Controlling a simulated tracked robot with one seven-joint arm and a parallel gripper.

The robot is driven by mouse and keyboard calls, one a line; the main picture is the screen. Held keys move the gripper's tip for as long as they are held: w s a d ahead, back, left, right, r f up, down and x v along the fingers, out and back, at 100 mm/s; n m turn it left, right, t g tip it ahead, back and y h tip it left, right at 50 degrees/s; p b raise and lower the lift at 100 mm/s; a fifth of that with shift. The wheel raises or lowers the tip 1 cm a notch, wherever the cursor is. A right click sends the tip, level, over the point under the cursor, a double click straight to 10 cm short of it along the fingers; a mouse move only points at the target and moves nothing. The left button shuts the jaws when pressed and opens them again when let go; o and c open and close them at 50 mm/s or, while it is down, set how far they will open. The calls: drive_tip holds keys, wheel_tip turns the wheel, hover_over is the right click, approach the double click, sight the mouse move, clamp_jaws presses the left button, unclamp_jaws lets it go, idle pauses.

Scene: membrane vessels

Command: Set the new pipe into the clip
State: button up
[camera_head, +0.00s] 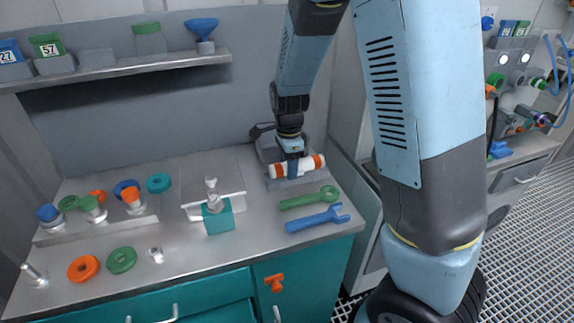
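A white pipe (308,165) with orange bands lies roughly level in a grey cradle (285,183) at the back right of the worktop. My gripper (293,168) points down at the pipe's middle, and its dark fingers cover part of it. Whether they are closed on the pipe is too small to tell. I cannot tell for sure which part is the clip.
A green wrench (308,199) and a blue wrench (317,219) lie in front of the pipe. Orange (83,269) and green (122,260) rings lie at the front left. Capped fittings stand on a rack (130,225) at left. A shelf (120,70) overhangs the back.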

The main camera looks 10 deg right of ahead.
drive_tip(key=o, duration=0.3)
drive_tip(key=shift+w+d, duration=0.1)
drive_tip(key=shift+d, duration=0.05)
drive_tip(key=shift+w, duration=0.1)
drive_tip(key=shift+w+r, duration=0.15)
drive_tip(key=shift+r, duration=0.3)
drive_tip(key=r, duration=1.2)
drive_tip(key=shift+s+r, duration=0.3)
drive_tip(key=shift+r, duration=0.05)
drive_tip(key=shift+s, duration=0.1)
